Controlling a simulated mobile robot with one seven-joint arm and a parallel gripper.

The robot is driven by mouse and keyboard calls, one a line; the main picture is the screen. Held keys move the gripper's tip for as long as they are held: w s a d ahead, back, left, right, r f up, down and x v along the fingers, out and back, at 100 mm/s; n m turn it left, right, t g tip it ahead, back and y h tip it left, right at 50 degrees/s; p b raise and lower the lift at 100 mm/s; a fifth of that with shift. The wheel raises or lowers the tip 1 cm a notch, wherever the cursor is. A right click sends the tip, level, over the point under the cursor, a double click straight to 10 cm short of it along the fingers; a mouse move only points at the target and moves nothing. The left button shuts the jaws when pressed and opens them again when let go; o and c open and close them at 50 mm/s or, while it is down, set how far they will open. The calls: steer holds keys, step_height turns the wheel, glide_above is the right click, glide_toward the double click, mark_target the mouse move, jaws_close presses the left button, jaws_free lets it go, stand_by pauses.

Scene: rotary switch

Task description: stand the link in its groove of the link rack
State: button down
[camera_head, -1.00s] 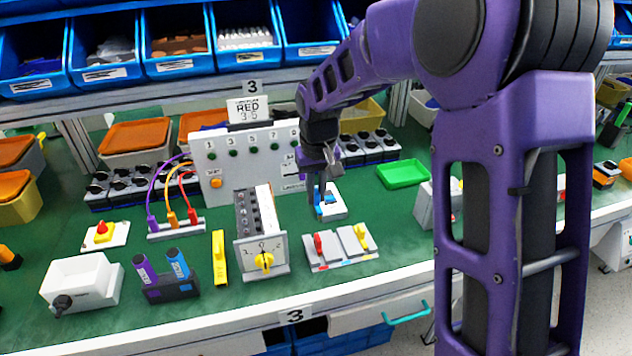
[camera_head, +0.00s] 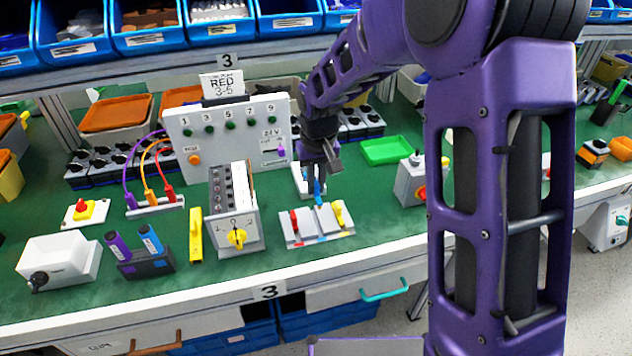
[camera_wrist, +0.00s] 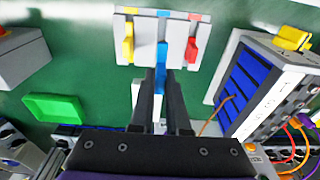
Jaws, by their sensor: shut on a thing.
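My gripper (camera_head: 319,178) is shut on a blue link (camera_head: 319,192), which points down from the fingertips. The link rack (camera_head: 298,238) is a grey block just in front of it. A red link (camera_head: 295,222) stands at its left and a yellow link (camera_head: 338,212) at its right. In the wrist view the blue link (camera_wrist: 161,62) lies between my fingertips (camera_wrist: 161,88) and overlaps the middle of the rack (camera_wrist: 145,32), between the yellow and red links, in line with a blue edge mark (camera_wrist: 163,13). I cannot tell whether its end touches the rack.
A white base (camera_head: 303,180) lies behind the link. A grey switch unit with a yellow knob (camera_head: 237,238) stands left of the rack, a grey box (camera_head: 408,182) to the right.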

steer(key=shift+f+b, duration=2.1)
steer(key=shift+f, duration=0.9)
steer(key=shift+f, duration=0.1)
steer(key=shift+f+b, duration=0.85)
steer(key=shift+f, duration=0.3)
steer(key=c, duration=0.8)
jaws_free()
